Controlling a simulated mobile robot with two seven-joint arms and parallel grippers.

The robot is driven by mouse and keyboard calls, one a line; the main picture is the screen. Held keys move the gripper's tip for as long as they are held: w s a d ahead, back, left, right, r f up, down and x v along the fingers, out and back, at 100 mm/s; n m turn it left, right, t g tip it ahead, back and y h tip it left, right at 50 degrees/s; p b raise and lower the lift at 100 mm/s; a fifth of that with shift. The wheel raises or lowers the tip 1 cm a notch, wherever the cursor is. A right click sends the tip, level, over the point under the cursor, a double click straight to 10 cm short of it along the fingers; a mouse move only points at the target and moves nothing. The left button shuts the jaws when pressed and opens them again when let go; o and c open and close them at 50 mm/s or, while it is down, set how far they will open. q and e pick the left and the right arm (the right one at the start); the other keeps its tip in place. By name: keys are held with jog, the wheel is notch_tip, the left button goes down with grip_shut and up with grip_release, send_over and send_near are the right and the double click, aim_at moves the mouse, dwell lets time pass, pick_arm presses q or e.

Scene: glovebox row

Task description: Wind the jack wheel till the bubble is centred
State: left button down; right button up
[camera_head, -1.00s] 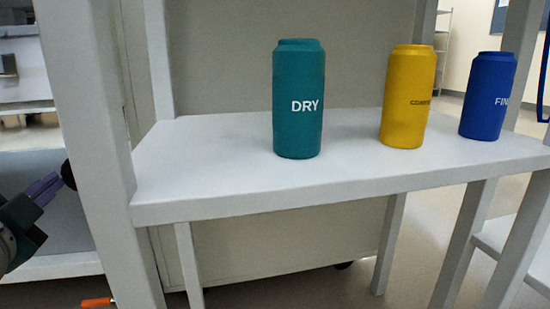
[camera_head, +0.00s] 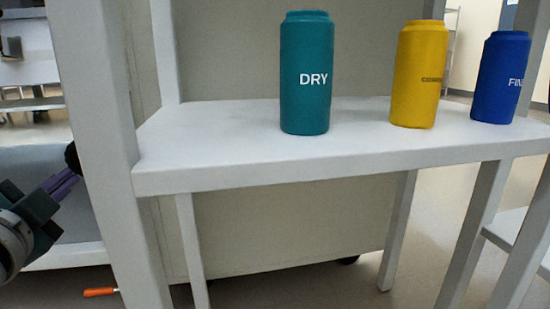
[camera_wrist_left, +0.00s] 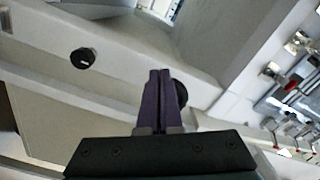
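My left gripper (camera_head: 68,182) is at the left edge of the head view, beside a pale upright post. Its purple fingers look shut, close together with only a thin line between them in the left wrist view (camera_wrist_left: 160,100). A black round part (camera_head: 72,157) is at or just beyond the fingertips. A black round knob (camera_wrist_left: 181,93) shows partly behind the fingers in the wrist view. I cannot tell whether the fingers touch it or whether it is the jack wheel. No bubble level can be made out. My right gripper is not in view.
A white shelf (camera_head: 230,150) carries a teal DRY bottle (camera_head: 306,100), a yellow bottle (camera_head: 418,95) and a blue bottle (camera_head: 500,75). An orange handle (camera_head: 100,292) is low at left. Another black knob (camera_wrist_left: 82,58) sits on a pale beam in the wrist view.

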pick_arm(q)
jog(key=shift+d, duration=0.15)
jog(key=v, duration=0.6)
jog(key=shift+a+f, duration=0.3)
dwell(0.4)
